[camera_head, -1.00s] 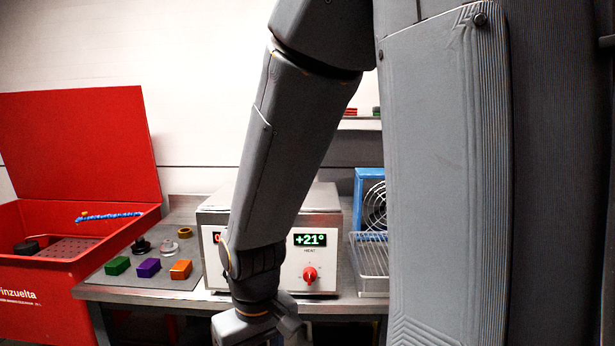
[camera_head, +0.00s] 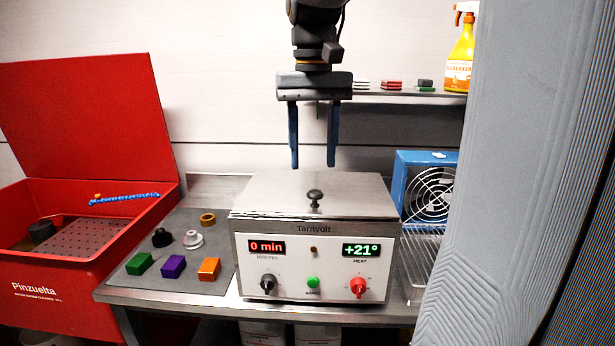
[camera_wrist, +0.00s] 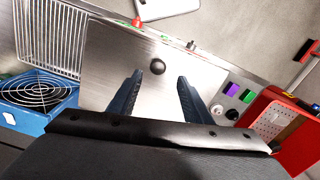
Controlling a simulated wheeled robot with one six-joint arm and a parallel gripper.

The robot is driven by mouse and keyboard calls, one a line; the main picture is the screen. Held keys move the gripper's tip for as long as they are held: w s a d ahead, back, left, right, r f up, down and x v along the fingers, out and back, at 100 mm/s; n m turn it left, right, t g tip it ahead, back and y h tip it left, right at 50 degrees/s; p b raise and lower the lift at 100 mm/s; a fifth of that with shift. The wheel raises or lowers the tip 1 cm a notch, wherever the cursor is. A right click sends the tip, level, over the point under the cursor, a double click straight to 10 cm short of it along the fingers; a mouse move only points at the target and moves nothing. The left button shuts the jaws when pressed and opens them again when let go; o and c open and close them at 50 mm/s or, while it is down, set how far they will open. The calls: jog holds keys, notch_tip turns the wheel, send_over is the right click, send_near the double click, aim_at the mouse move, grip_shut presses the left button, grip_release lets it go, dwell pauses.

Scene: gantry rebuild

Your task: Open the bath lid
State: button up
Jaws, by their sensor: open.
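The bath (camera_head: 312,275) is a metal and white box on the bench with a "Tarnvolt" label, reading "0 min" and "+21°". Its flat steel lid (camera_head: 270,193) is shut, with a black knob (camera_head: 315,197) near the front. My gripper (camera_head: 313,166) is open and empty, pointing down above the back of the lid, with its blue fingers apart. In the wrist view the lid (camera_wrist: 110,68) and knob (camera_wrist: 157,67) show, with the knob between and beyond my fingertips (camera_wrist: 160,80). No finger touches the knob.
A red tank (camera_head: 75,310) with a raised lid stands at left. A grey mat (camera_head: 215,230) beside the bath holds coloured blocks and small round parts. A blue fan unit (camera_head: 425,185) and wire rack (camera_head: 422,265) are at right. A shelf (camera_head: 400,94) with a spray bottle (camera_head: 460,55) is behind.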

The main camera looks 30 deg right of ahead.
aim_at(315, 192)
jog(key=f, duration=0.3)
jog(key=f+p, duration=0.1)
jog(key=f, duration=0.2)
jog(key=shift+s+d+f, duration=0.1)
jog(key=shift+d+f, duration=0.1)
jog(key=shift+f, duration=0.2)
jog(key=shift+c, duration=0.4)
grip_shut()
